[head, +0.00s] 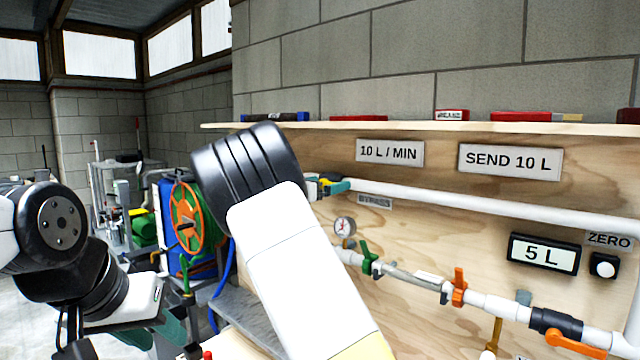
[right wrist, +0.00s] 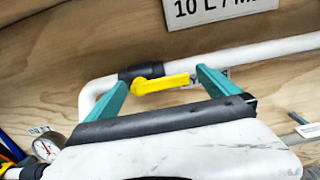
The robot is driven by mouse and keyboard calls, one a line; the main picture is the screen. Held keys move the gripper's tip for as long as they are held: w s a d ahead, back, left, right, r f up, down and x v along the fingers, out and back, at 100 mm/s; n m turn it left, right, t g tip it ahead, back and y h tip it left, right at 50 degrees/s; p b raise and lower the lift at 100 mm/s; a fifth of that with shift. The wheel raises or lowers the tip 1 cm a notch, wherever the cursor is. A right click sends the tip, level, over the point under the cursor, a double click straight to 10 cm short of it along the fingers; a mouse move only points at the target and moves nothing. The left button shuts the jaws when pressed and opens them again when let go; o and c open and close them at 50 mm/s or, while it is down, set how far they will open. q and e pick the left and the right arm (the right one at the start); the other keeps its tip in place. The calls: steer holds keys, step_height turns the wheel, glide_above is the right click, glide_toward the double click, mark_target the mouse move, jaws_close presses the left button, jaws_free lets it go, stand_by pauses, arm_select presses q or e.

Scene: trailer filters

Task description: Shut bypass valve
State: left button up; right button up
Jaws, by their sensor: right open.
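The bypass valve has a yellow lever (right wrist: 160,84) on a black body on the upper white pipe (right wrist: 270,50). The lever lies roughly along the pipe. In the head view only a small part of this valve area shows past my right arm, above the BYPASS label (head: 375,201). My right gripper (right wrist: 161,79) is open, its teal fingers on either side of the lever; I cannot tell whether either touches it. In the head view my arm mostly hides it. My left gripper (head: 155,335) is low at the left, away from the panel; its jaw opening is unclear.
A lower pipe carries a gauge (head: 345,227), a green-handled valve (head: 370,258) and orange-handled valves (head: 459,287). A display (head: 543,254) reads 5 L, beside a white button (head: 604,266). A shelf (head: 420,128) juts out above. An orange reel (head: 186,217) stands left.

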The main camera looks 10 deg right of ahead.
steer(key=shift+x, duration=1.35)
steer(key=c, duration=2)
